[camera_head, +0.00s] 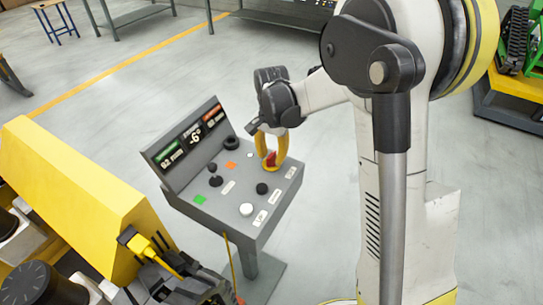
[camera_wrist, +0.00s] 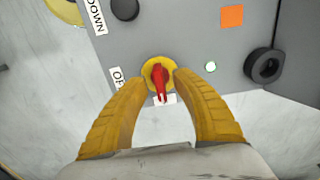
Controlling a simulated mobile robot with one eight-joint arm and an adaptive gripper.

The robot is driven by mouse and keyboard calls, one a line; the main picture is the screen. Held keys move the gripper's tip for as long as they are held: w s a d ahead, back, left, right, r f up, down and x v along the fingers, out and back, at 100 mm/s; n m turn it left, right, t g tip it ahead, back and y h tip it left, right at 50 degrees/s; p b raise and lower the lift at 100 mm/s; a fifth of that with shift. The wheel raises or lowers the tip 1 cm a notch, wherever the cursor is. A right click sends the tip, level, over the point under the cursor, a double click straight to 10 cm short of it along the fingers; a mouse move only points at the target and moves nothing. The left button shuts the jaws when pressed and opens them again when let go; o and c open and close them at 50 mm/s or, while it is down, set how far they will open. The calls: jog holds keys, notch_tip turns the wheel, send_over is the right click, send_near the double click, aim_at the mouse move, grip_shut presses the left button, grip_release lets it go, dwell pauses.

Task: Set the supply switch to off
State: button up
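The supply switch, a red handle on a round yellow base (camera_wrist: 158,76), sits on the grey console panel. Its handle points down in the wrist view. A white label partly hidden by a finger reads "OF" (camera_wrist: 117,77) to its left; another pale label (camera_wrist: 164,99) lies just below, partly covered by the handle. My gripper (camera_wrist: 160,82) has its yellow fingers open, one tip on each side of the switch, close to the yellow base with room beside the red handle. In the head view my gripper (camera_head: 270,148) is over the red switch (camera_head: 270,159).
A yellow machine (camera_head: 80,190) stands at left. The floor behind the console is clear.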

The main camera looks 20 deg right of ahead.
grip_shut()
jog(key=shift+n, duration=0.4)
jog(key=n, duration=0.8)
jog(key=shift+n+p, duration=0.3)
jog(key=n, duration=0.4)
jog(key=shift+n, duration=2.1)
